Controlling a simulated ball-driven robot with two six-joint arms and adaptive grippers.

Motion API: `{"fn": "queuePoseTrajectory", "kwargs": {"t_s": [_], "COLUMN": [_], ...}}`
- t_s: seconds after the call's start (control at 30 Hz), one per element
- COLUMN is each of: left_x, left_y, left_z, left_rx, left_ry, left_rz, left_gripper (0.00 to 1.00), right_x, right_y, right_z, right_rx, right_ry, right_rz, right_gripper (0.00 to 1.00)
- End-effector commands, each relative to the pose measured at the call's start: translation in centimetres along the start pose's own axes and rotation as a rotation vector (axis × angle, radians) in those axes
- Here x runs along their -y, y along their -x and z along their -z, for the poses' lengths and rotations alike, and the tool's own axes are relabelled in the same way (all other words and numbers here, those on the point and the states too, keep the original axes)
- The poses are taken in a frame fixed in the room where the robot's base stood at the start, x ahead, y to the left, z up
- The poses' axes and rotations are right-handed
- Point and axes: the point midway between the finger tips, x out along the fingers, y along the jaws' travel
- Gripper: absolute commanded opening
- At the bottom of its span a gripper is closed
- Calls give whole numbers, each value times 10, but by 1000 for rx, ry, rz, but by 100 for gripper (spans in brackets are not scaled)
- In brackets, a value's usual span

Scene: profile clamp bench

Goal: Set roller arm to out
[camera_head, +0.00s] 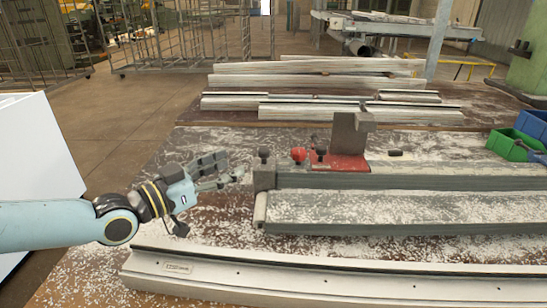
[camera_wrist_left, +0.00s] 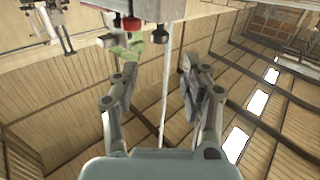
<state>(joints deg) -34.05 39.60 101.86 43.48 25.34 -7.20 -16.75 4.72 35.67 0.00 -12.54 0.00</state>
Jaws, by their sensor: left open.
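My left gripper (camera_head: 224,171) is open and empty, left of the profile clamp, its fingers pointing right towards the clamp's end block (camera_head: 264,177). In the left wrist view the two fingers (camera_wrist_left: 159,76) stand apart with nothing between them. A short pale roller-like piece (camera_head: 260,210) sits below the end block, at the left end of the lower grey beam (camera_head: 380,212). I cannot tell for sure that it is the roller arm, nor how it is set. The clamp has a red base (camera_head: 340,162), a red knob (camera_head: 298,155) and black knobs. My right gripper is not in view.
A long white profile (camera_head: 330,276) lies along the front of the bench. More profiles (camera_head: 330,105) lie behind. Green (camera_head: 506,144) and blue (camera_head: 533,124) bins stand at the right. White shavings cover much of the bench top.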

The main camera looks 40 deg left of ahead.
Motion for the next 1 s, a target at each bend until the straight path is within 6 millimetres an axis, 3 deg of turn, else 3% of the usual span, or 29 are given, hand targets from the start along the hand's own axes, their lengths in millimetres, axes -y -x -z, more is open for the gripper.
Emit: {"fn": "queuePoseTrajectory", "kwargs": {"t_s": [0.13,0.27,0.6,0.8,1.0], "left_x": [0,0,0,0,0], "left_y": [-10,-33,-94,-107,-108], "left_z": [-3,-3,-5,-3,-2], "left_rx": [-2,-4,-2,1,2], "left_ry": [0,1,-1,0,-1], "left_rz": [1,1,0,0,0], "left_gripper": [47,47,47,47,47], "right_x": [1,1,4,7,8], "right_y": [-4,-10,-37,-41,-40], "right_z": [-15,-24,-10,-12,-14], "right_rx": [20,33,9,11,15], "right_ry": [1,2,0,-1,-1], "right_rz": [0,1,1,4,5], "right_gripper": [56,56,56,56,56]}}
